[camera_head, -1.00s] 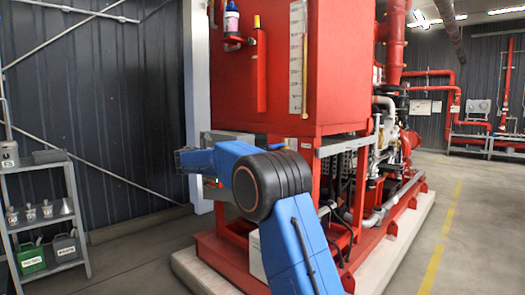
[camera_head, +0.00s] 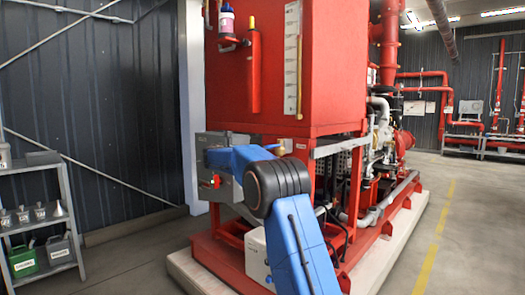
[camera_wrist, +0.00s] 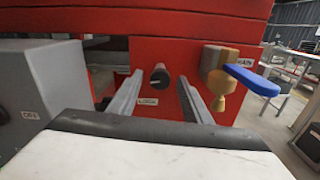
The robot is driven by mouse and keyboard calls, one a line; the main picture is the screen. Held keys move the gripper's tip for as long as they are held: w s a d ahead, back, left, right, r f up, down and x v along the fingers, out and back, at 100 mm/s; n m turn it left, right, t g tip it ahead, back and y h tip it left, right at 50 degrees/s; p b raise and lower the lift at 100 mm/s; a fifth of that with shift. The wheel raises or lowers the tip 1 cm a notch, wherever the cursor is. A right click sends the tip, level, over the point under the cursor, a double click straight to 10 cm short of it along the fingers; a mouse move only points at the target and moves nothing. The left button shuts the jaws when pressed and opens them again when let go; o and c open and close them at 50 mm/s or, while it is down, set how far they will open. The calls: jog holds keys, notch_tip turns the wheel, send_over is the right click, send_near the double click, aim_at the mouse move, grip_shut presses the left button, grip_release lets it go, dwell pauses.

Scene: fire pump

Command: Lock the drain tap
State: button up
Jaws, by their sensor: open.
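In the wrist view, a brass tap (camera_wrist: 222,85) with a blue lever handle (camera_wrist: 252,80) is on the red frame, right of my gripper.
A grey box (camera_head: 213,192) with a red switch stands left of my arm; a grey box (camera_wrist: 35,85) is close on the left in the wrist view. The red pump unit (camera_head: 285,70) fills the middle. A shelf (camera_head: 68,222) is at left. Floor is clear at right.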

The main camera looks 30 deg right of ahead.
jog(key=shift+x, duration=1.6)
jog(key=c, duration=1)
jog(key=shift+c, duration=0.2)
